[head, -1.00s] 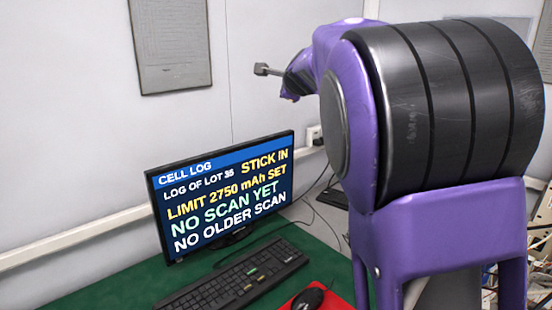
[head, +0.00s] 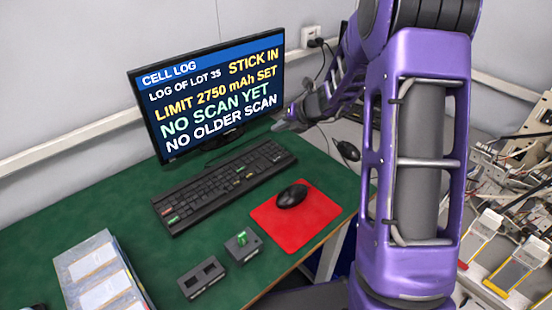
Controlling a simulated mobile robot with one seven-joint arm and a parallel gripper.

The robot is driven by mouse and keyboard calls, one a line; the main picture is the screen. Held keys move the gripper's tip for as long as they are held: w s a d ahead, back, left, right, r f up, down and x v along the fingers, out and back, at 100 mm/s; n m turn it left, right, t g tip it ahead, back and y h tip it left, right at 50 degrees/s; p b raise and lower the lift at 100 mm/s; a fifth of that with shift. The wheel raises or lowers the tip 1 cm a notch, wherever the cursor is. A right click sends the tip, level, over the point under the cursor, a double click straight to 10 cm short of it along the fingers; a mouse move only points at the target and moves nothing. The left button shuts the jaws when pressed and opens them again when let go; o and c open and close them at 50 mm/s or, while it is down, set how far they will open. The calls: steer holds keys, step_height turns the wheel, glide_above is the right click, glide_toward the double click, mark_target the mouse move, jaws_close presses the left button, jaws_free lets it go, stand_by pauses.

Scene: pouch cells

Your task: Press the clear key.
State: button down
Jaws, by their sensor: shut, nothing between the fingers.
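A black keyboard (head: 225,186) lies on the green desk mat in front of the monitor. A few of its keys are coloured, with red and green ones at its left end; labels are too small to read, so I cannot tell which is the clear key. The monitor (head: 208,95) reads CELL LOG, LOG OF LOT 35, STICK IN, LIMIT 2750 mAh SET, NO SCAN YET, NO OLDER SCAN. My gripper (head: 287,123) is shut and empty, in the air by the monitor's lower right corner, apart from the keyboard. My arm hides part of the desk's right side.
A black mouse (head: 292,196) sits on a red pad (head: 302,226). Cluttered pouch cells and wires fill the right.

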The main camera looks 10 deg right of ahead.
steer(key=shift+s+f, duration=0.1)
steer(key=shift+f, duration=0.05)
steer(key=b, duration=0.8)
glide_above(277, 160)
steer(key=f, duration=0.8)
steer(key=shift+s+d, duration=0.3)
steer(key=shift+s, duration=0.05)
steer(key=shift+f, duration=0.4)
steer(key=shift+f, duration=0.15)
stand_by(0.7)
steer(key=shift+f, duration=0.25)
steer(key=shift+f, duration=0.4)
stand_by(0.6)
steer(key=shift+r, duration=0.1)
steer(key=shift+r+p, duration=0.75)
